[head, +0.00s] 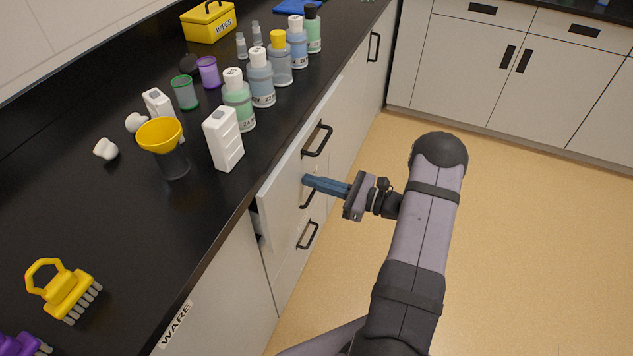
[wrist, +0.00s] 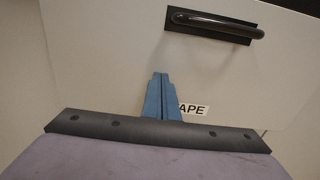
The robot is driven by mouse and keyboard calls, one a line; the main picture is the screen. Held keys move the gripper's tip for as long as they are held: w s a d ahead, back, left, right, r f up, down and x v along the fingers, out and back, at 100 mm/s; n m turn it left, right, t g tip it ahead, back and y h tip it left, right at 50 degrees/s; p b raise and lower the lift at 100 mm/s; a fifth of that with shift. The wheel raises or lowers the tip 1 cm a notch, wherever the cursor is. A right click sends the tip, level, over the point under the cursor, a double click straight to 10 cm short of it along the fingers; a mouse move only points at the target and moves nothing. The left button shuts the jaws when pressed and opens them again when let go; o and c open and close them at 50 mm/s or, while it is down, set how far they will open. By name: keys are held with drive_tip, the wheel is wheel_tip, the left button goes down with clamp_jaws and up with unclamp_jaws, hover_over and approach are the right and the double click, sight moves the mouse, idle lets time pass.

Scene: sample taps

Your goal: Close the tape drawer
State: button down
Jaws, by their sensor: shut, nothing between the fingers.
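The tape drawer (head: 283,187) is the top drawer under the black counter, with a pale front and a black bar handle (head: 318,140). It stands partly out, its front beyond the counter edge, with a strip of its side showing at the left end. In the wrist view, the drawer front (wrist: 110,60) fills most of the picture, with the handle (wrist: 213,24) above and a label (wrist: 194,109) reading "APE", its start hidden by my fingers. My gripper (head: 306,181) is shut and empty, blue fingertips pointing at the front below the handle. I cannot tell whether they touch it.
Lower drawers with black handles (head: 308,235) lie below. The counter (head: 60,190) holds several bottles, a yellow funnel (head: 160,134), a white box (head: 222,138) and a yellow wipes box (head: 209,21). The floor (head: 530,230) right of my arm is clear.

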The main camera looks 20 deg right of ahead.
sight(300, 176)
drive_tip(key=x, duration=0.4)
drive_tip(key=shift+a, duration=0.1)
drive_tip(key=shift+w+a+r, duration=0.1)
drive_tip(key=shift+w+r, duration=0.05)
drive_tip(key=shift+r, duration=0.05)
drive_tip(key=b+v, duration=0.1)
drive_tip(key=v, duration=1.3)
drive_tip(key=shift+s+d+f, duration=0.15)
drive_tip(key=shift+s+d, duration=0.05)
drive_tip(key=shift+d, duration=0.05)
